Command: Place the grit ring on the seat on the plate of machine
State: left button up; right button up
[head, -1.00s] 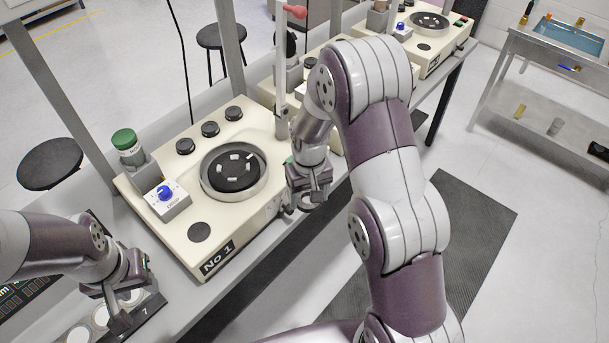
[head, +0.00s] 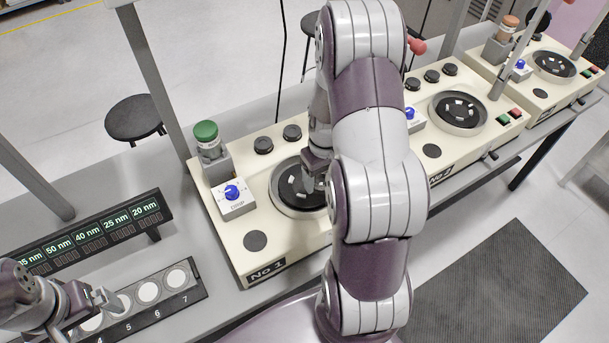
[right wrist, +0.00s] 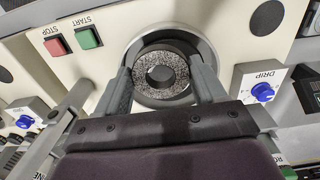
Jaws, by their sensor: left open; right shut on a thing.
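The grit ring (right wrist: 160,91) is a grey, speckled ring with a round hole. In the right wrist view it sits between the two fingers of my right gripper (right wrist: 163,76), which is shut on it. In the head view my right gripper (head: 317,178) is over the dark round plate (head: 289,190) of the cream machine No 1 (head: 222,222). My arm covers part of the plate, and the ring hides the seat under it in the wrist view. I cannot tell whether the ring touches the plate. My left gripper (head: 102,300) is open at the lower left, above a numbered tray.
The numbered tray (head: 180,297) holds white discs in round wells. A size display (head: 90,233) stands behind it. A green-capped bottle (head: 207,138) and a drip box (head: 233,198) stand on machine No 1. A second machine (head: 480,130) is to the right.

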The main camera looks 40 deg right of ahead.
jog(key=w+f, duration=0.1)
jog(key=w, duration=0.1)
jog(key=w+f+p, duration=0.1)
jog(key=w+f, duration=0.1)
jog(key=w, duration=0.1)
jog(key=w+f, duration=0.1)
jog(key=w, duration=0.1)
jog(key=shift+w+d+f+p, duration=0.2)
jog(key=shift+d+p, duration=0.1)
jog(key=shift+p, duration=0.1)
notch_tip(320, 180, down, 4)
jog(key=shift+s+a+r+p, duration=0.1)
jog(key=shift+a+r+p, duration=0.1)
jog(key=shift+p, duration=0.65)
jog(key=shift+d+f, duration=0.1)
jog(key=shift+f, duration=0.15)
jog(key=o, duration=1.3)
